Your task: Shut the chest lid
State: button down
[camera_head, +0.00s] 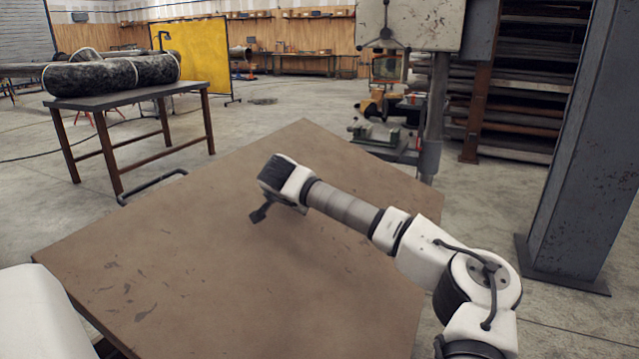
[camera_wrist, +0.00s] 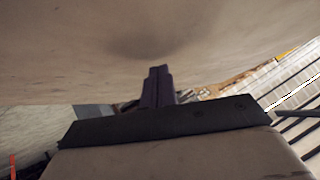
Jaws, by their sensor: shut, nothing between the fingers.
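A large brown, scuffed flat panel (camera_head: 200,265) fills the foreground of the head view and appears to be the chest lid. A dark bar handle (camera_head: 152,187) shows at its far left edge. The chest body under the panel is hidden, and I cannot tell how far the lid is open. My gripper (camera_head: 261,212) is over the panel's far middle, fingers shut and empty. In the wrist view the shut fingers (camera_wrist: 158,86) point at a broad tan surface (camera_wrist: 90,55), probably the same panel. I cannot tell whether they touch it.
A dark table (camera_head: 130,97) with black wrapped rolls stands at the back left. A yellow screen (camera_head: 198,58) is behind it. A grey steel column (camera_head: 580,150) and a machine on a post (camera_head: 432,120) stand at the right. Concrete floor between is mostly clear.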

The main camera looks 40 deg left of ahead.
jog(key=a+f+h+b, duration=0.1)
jog(key=a+f, duration=0.1)
jog(key=f, duration=0.5)
jog(key=s+a+f+n+h+b, duration=0.1)
jog(key=a+f+b, duration=0.1)
jog(key=f, duration=0.6)
jog(key=shift+s+a+t, duration=0.3)
jog(key=shift+a, duration=0.15)
jog(key=shift+s+f, duration=0.1)
jog(key=shift+f, duration=0.05)
jog(key=s+r, duration=0.2)
jog(key=r, duration=0.1)
jog(key=s+d+r, duration=0.1)
jog(key=r, duration=0.3)
jog(key=s+r+p, duration=0.1)
jog(key=s+r, duration=0.1)
jog(key=r, duration=0.2)
jog(key=shift+s+d+r, duration=0.25)
jog(key=shift+s+d, duration=0.05)
jog(key=shift+d, duration=0.05)
jog(key=shift+s+d+r, duration=0.15)
jog(key=shift+s+r, duration=0.25)
jog(key=shift+r, duration=0.05)
